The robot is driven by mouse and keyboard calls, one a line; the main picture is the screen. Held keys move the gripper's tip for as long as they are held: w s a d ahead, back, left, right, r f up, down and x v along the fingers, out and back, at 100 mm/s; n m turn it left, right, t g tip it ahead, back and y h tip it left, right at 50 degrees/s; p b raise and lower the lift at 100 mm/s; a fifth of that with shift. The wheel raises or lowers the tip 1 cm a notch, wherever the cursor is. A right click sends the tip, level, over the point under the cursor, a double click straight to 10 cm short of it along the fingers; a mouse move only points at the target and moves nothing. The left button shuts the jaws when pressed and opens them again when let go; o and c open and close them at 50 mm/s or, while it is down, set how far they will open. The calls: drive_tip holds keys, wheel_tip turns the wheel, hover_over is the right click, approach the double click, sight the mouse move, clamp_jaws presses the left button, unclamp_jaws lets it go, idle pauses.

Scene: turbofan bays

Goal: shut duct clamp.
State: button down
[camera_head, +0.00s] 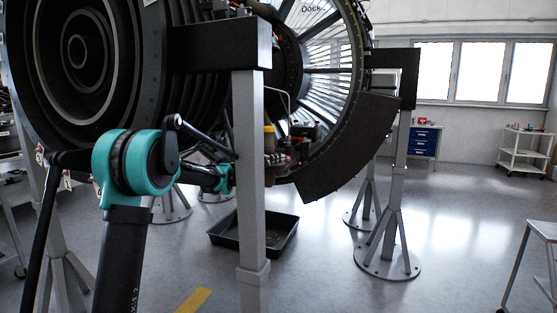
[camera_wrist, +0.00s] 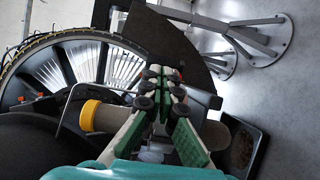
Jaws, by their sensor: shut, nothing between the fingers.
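In the wrist view my gripper (camera_wrist: 160,80) is shut and empty, its green-padded fingers pointing away into the engine's underside. A tan duct (camera_wrist: 105,117) with an orange-yellow collar (camera_wrist: 88,115) lies left of the fingers. A beige length (camera_wrist: 215,135) shows at their right; whether it is the same duct is unclear. I cannot make out the duct clamp; the fingers hide the middle. In the head view my gripper (camera_head: 279,160) is small beside the engine's lower edge, just right of a grey post. The yellow collar (camera_head: 269,138) stands just above it.
The grey stand post (camera_head: 249,150) stands in front of my wrist in the head view. The large engine (camera_head: 150,60) hangs above. A black drip tray (camera_head: 225,238) lies on the floor. A thin bent pipe (camera_wrist: 68,105) runs left of the fingers. Open floor lies at right.

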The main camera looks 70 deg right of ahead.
drive_tip(key=w+a+m+g+y, duration=0.1)
drive_tip(key=w+a+m+g, duration=0.1)
drive_tip(key=w+a, duration=1)
drive_tip(key=x, duration=1.3)
drive_tip(key=shift+s+y, duration=0.2)
drive_tip(key=shift+y, duration=0.1)
drive_tip(key=shift+d+f, duration=0.1)
drive_tip(key=shift+f, duration=0.05)
drive_tip(key=shift+s, duration=0.1)
drive_tip(key=shift+s+d+n+t+h, duration=0.15)
drive_tip(key=shift+s+n+t+h, duration=0.05)
drive_tip(key=shift+n+t+h, duration=0.25)
